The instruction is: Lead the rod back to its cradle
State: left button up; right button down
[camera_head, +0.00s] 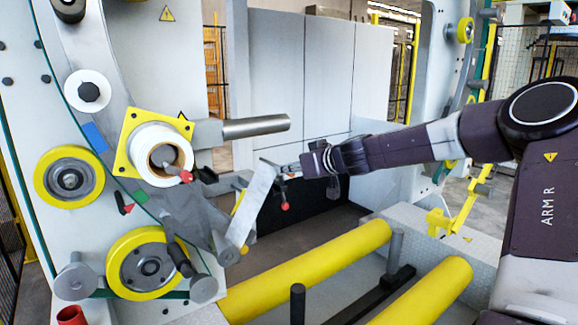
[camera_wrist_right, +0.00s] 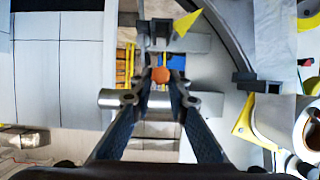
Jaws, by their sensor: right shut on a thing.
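In the right wrist view a short metal rod (camera_wrist_right: 108,98) lies crosswise between the two fingers of my right gripper (camera_wrist_right: 161,92). The fingers are shut on it. In the head view my right gripper (camera_head: 296,169) is at the upper end of a pale flat arm (camera_head: 252,205), which slopes down left towards the machine. The rod is mostly hidden there by the gripper. A red knob (camera_head: 285,206) hangs just below the gripper; a red-orange ball (camera_wrist_right: 162,75) shows between the fingertips in the wrist view. I cannot make out the cradle for certain. My left gripper is not in view.
A thick steel shaft (camera_head: 256,127) juts right, above and left of the gripper. A white roll (camera_head: 158,143) sits on a yellow plate. Yellow rollers (camera_head: 310,270) lie below. Pale cabinets (camera_head: 300,80) stand behind. Some open room lies between gripper and rollers.

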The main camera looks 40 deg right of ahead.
notch_tip(320, 180, down, 4)
jog(key=shift+r+b, duration=0.25)
jog(key=shift+b, duration=0.5)
jog(key=shift+r, duration=0.1)
jog(key=shift+p, duration=0.5)
jog(key=shift+a, duration=0.1)
jog(key=a, duration=0.4)
jog(key=shift+w+a+r, duration=0.2)
jog(key=shift+w+a, duration=0.05)
jog(key=shift+a, duration=0.15)
dwell(0.5)
jog(key=shift+f, duration=0.2)
